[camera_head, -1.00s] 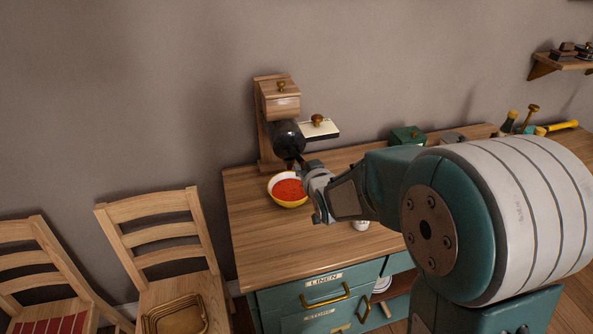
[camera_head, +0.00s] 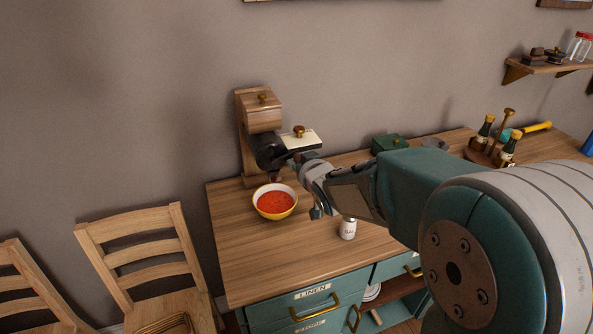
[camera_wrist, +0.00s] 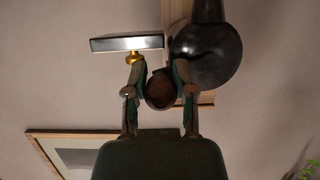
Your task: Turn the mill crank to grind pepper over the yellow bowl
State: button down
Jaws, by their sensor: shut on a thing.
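The mill (camera_head: 269,152) has a dark round body on a wooden stand with a wooden top box and brass knob. The yellow bowl (camera_head: 277,214), filled with something red, stands on the counter just below and in front of it. My gripper (camera_head: 294,160) is at the right side of the mill's dark body, above and right of the bowl. In the wrist view my gripper (camera_wrist: 158,72) is shut on a brown rounded knob (camera_wrist: 160,92), which looks like the crank handle, beside the dark mill body (camera_wrist: 208,52). The crank's arm is mostly hidden.
A pale-topped dark plate (camera_head: 303,142) with a brass knob sticks out close to my gripper. A white jar (camera_head: 348,230) stands below my arm. A green box (camera_head: 389,143) and a bottle holder (camera_head: 490,152) are farther right. The counter's front left is clear.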

aim_at(270, 148)
jog(key=shift+a+r, duration=0.2)
jog(key=shift+r, duration=0.8)
jog(key=shift+a+r, duration=0.2)
jog(key=shift+r, duration=0.75)
jog(key=shift+s+a+r, duration=0.1)
jog(key=shift+a+r, duration=0.25)
jog(key=shift+a, duration=0.15)
jog(key=shift+s+a+r, duration=0.15)
jog(key=shift+a+r, duration=0.05)
jog(key=shift+a, duration=0.3)
jog(key=shift+s+a+f, duration=0.15)
jog(key=shift+s+a, duration=0.05)
jog(key=shift+a, duration=0.4)
jog(key=shift+s+a+f, duration=0.15)
jog(key=shift+a, duration=0.45)
jog(key=shift+s+a+f, duration=0.1)
jog(key=shift+a+f, duration=0.1)
jog(key=shift+a, duration=0.1)
jog(key=shift+c, duration=0.2)
grip_release()
jog(key=shift+o, duration=0.2)
jog(key=shift+d, duration=0.1)
jog(key=shift+r, duration=0.15)
